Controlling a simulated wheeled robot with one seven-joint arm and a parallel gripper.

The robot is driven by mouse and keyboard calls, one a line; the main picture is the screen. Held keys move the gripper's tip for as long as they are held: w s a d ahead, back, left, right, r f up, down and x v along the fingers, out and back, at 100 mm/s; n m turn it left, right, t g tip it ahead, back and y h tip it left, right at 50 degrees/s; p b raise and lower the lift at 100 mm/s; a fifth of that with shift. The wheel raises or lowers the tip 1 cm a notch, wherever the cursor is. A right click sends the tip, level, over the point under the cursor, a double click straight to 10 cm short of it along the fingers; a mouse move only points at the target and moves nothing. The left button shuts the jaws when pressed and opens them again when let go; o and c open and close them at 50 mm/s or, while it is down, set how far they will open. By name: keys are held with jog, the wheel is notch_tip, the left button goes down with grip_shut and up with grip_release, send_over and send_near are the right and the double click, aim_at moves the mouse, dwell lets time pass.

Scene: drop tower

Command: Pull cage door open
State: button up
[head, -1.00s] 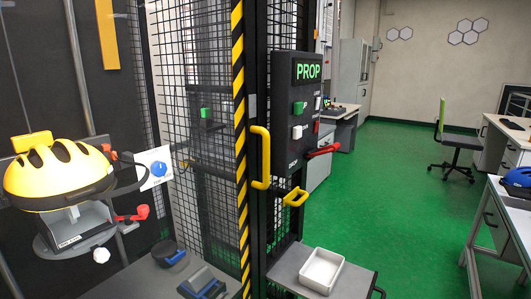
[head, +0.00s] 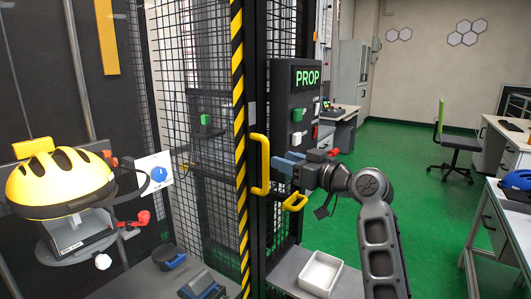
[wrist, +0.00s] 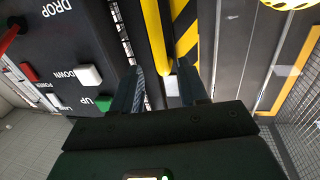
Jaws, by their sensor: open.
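The cage door's yellow bar handle (head: 264,165) stands upright on a black frame beside a black-and-yellow striped post (head: 238,140). The black wire mesh (head: 190,90) of the cage spreads left of the post. My gripper (head: 279,164) is open and empty just right of the handle, its blue-grey fingers pointing at it. In the wrist view, my gripper's fingers (wrist: 162,78) are spread, and the yellow handle (wrist: 153,35) runs lengthwise between them in the picture. I see no finger closed on it, and the remaining depth gap is hard to tell.
A black control panel (head: 307,75) with a lit PROP sign stands right of the handle, behind my arm. A yellow bracket (head: 295,201) and a shelf with a white tray (head: 320,272) sit below. A yellow helmet (head: 60,180) is at left.

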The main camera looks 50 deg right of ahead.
aim_at(268, 154)
jog(key=w, duration=0.2)
jog(key=w+p, duration=0.1)
jog(key=w, duration=0.2)
jog(key=w+d, duration=0.1)
jog(key=w, duration=0.1)
jog(key=shift+w+d+r, duration=0.1)
jog(key=shift+w, duration=0.3)
jog(key=shift+c, duration=0.2)
grip_shut()
